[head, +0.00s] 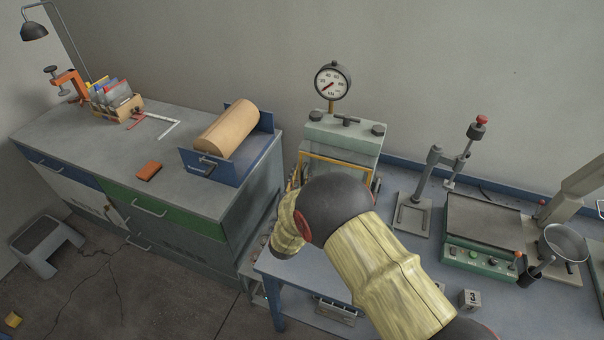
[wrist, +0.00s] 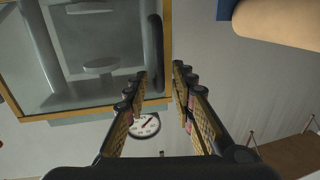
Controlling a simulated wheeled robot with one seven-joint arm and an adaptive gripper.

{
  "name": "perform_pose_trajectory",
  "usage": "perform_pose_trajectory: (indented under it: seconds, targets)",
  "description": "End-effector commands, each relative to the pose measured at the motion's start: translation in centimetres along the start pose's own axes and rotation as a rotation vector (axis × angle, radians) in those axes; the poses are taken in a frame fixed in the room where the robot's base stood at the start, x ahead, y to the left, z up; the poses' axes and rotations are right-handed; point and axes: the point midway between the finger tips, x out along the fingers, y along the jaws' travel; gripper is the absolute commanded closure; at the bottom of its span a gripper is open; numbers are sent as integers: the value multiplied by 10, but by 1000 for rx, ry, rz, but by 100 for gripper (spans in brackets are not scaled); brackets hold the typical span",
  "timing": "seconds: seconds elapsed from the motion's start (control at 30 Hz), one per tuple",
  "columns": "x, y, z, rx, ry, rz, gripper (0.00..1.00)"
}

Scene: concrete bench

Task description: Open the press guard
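The press (head: 342,130) stands against the back wall with a round dial gauge (head: 332,82) on top. Its guard is a clear panel in a yellow frame (head: 338,160), partly hidden behind my arm in the head view. In the wrist view the guard's yellow frame (wrist: 60,115) fills the upper left, with plates and a column visible through the panel. A dark bar handle (wrist: 155,45) runs along the guard's edge. My gripper (wrist: 160,72) is open, its fingertips on either side of the handle's end; contact cannot be told. The guard looks closed.
A blue cradle with a tan roll (head: 228,130) stands on the cabinet left of the press. To the right are a lever stand (head: 430,190), a green-based device (head: 480,230) and a sieve (head: 565,243). A numbered block (head: 470,299) sits near the bench front.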

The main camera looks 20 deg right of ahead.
Motion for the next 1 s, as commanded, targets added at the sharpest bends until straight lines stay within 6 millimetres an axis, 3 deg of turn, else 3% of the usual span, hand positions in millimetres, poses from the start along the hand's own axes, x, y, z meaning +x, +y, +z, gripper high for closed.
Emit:
perform_pose_trajectory:
  seconds: [0.4, 0.83, 1.0]
  targets:
    - [10, 0, -1, -1, 0, -2, 74]
    - [10, -1, -1, 0, 0, -2, 99]
    - [10, -1, -2, 0, 2, -2, 100]
